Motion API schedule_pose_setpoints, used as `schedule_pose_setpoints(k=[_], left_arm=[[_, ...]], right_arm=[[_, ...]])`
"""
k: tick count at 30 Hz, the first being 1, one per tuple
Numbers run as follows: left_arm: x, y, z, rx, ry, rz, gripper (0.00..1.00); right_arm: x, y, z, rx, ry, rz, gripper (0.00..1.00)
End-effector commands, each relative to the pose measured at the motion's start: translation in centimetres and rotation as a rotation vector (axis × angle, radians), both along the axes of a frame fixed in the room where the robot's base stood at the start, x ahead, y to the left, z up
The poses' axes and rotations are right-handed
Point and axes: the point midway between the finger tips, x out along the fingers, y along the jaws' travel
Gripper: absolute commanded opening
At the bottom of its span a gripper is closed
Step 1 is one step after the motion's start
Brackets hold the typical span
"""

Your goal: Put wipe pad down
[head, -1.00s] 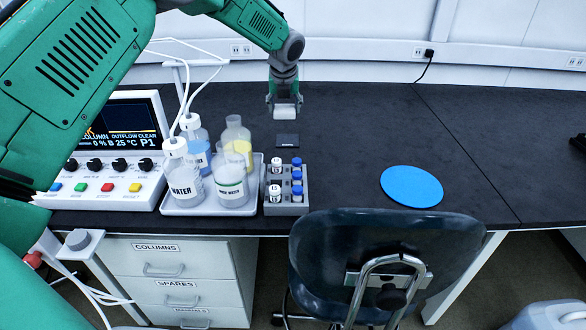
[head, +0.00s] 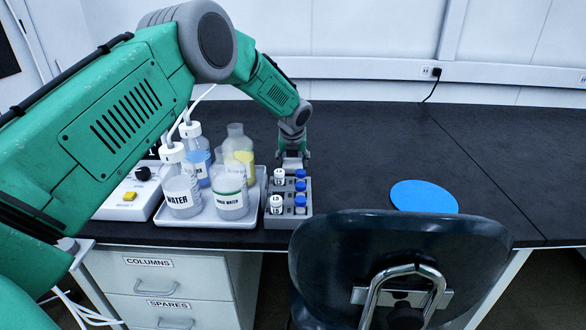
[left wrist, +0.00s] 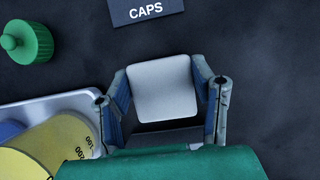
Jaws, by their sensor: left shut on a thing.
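The wipe pad (left wrist: 163,88) is a white, rounded square held between the two fingers of my left gripper (left wrist: 162,98) in the left wrist view. In the head view my left gripper (head: 292,160) is low over the black bench, just behind the vial rack, with the pale pad (head: 291,164) partly showing under it. I cannot tell whether the pad touches the bench. A dark mat labelled CAPS (left wrist: 146,10) lies beyond the pad in the left wrist view. The gripper hides that spot in the head view. My right gripper is not in view.
A grey rack (head: 274,216) of capped vials stands in front of the gripper. A tray (head: 163,214) with several bottles is to its left. A green cap (left wrist: 27,42) is left of the pad. A blue disc (head: 424,196) lies right; bench between is clear. A chair (head: 400,250) stands in front.

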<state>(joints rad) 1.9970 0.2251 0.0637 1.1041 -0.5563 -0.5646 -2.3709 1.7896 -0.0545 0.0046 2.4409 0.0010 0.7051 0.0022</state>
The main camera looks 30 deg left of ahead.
Motion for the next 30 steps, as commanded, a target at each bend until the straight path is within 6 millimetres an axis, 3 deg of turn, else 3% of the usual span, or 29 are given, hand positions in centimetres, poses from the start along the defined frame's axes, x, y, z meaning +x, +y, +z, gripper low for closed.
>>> schedule_pose_setpoints(k=[3,8,9,11,22,30], left_arm=[[-0.1,0.1,-1.8,-0.001,0.003,0.001,0.19],[0.0,0.1,-1.7,-0.001,0.001,0.001,0.19],[0.0,0.1,-1.8,-0.001,0.001,0.001,0.53],[-0.1,0.1,-1.8,-0.001,0.002,0.001,0.71],[-0.1,-0.1,-1.2,0.001,0.0,0.0,0.71],[-1.6,-1.0,3.3,0.0,-0.001,0.0,0.71]], right_arm=[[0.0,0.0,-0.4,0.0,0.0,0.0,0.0],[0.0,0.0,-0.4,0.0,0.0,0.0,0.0],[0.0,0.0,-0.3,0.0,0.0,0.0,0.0],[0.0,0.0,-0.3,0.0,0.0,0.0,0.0],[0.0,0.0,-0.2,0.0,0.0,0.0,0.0],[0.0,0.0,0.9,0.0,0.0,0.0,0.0]])
